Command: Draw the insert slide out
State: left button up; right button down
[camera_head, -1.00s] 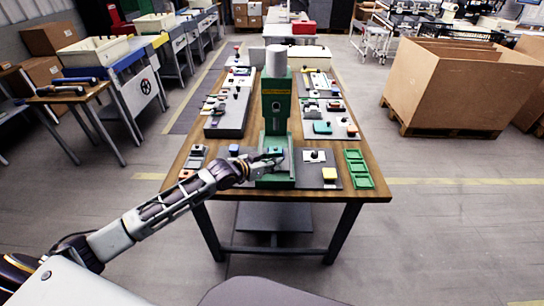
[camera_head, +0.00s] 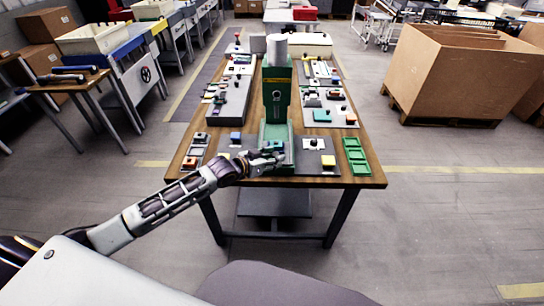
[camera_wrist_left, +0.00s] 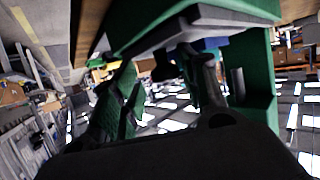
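The green press (camera_head: 277,95) stands at the middle of the wooden table, with a white cylinder on top and a green base (camera_head: 281,134) toward me. My left gripper (camera_head: 268,158) is at the front of this base. In the left wrist view my gripper (camera_wrist_left: 165,95) has its two dark fingers apart under a green body (camera_wrist_left: 190,18). A small dark knob-like part (camera_wrist_left: 163,70) shows between or just beyond the fingers; I cannot tell whether they touch it. I cannot make out the insert slide separately. My right gripper is not in view.
A grey plate with a yellow block (camera_head: 328,161) and a green tray (camera_head: 356,156) lie right of the base. A blue block (camera_head: 235,137) is to the left. Further boards with parts line both table sides. A large cardboard box (camera_head: 455,80) stands on the right.

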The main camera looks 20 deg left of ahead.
pick_arm(q)
jog(key=shift+a+r, duration=0.1)
jog(key=v, duration=1.1)
jog(key=shift+s+a, duration=0.2)
jog(key=shift+s, duration=0.15)
dwell(0.9)
jog(key=shift+r, duration=0.1)
dwell(0.6)
